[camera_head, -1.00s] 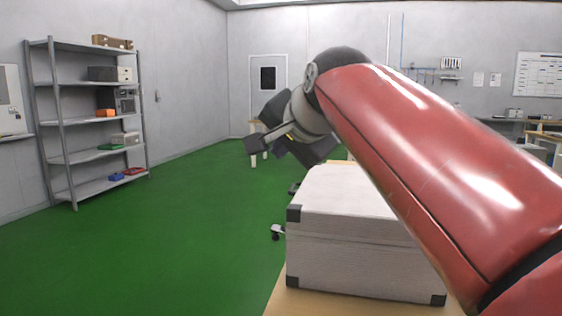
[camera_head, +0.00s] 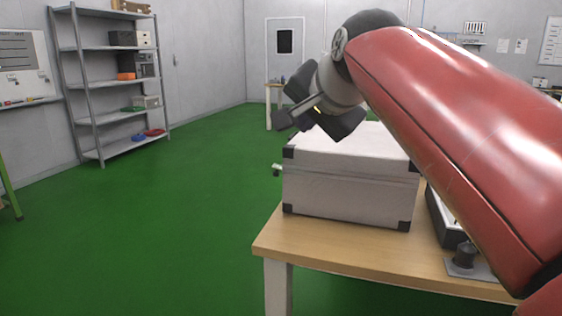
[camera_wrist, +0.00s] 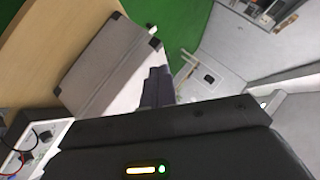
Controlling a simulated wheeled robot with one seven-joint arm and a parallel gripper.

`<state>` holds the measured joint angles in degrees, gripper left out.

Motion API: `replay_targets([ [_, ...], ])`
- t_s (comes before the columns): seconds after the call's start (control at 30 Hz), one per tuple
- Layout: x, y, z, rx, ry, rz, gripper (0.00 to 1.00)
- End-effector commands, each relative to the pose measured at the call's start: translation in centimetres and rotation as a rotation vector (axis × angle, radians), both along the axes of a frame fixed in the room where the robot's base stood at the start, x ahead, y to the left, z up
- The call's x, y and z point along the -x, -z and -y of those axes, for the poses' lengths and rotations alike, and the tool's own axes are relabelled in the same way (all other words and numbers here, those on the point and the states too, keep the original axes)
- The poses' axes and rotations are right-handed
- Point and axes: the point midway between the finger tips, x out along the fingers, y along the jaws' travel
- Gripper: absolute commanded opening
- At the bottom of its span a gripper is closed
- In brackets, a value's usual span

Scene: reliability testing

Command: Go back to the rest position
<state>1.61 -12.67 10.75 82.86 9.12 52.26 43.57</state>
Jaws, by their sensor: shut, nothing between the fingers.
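My red arm reaches in from the right in the head view, above the table. My gripper (camera_head: 290,114) hangs at the arm's far end, above and left of the case, with nothing seen in it. In the wrist view the shut fingers (camera_wrist: 158,82) show at the middle, apart from the case behind them. The light grey case (camera_head: 345,190) with dark corners is closed and stands on the wooden table (camera_head: 350,248). It also shows in the wrist view (camera_wrist: 100,65).
A device (camera_head: 445,215) stands right of the case, partly behind my arm. A grey shelf (camera_head: 120,80) with boxes stands at the back left. A whiteboard (camera_head: 22,65) is on the left wall. The green floor (camera_head: 150,230) left of the table is clear.

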Motion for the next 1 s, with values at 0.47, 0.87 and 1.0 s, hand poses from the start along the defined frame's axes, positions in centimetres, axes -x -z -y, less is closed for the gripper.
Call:
replay_targets([
  [0.47, 6.2, 10.1, 4.3, 0.279, -0.075, -0.117, 0.0],
  [0.87, 19.0, 28.7, 10.4, 0.619, -0.33, -0.346, 0.0],
  [1.0, 21.0, 31.5, 11.0, 0.658, -0.384, -0.379, 0.0],
])
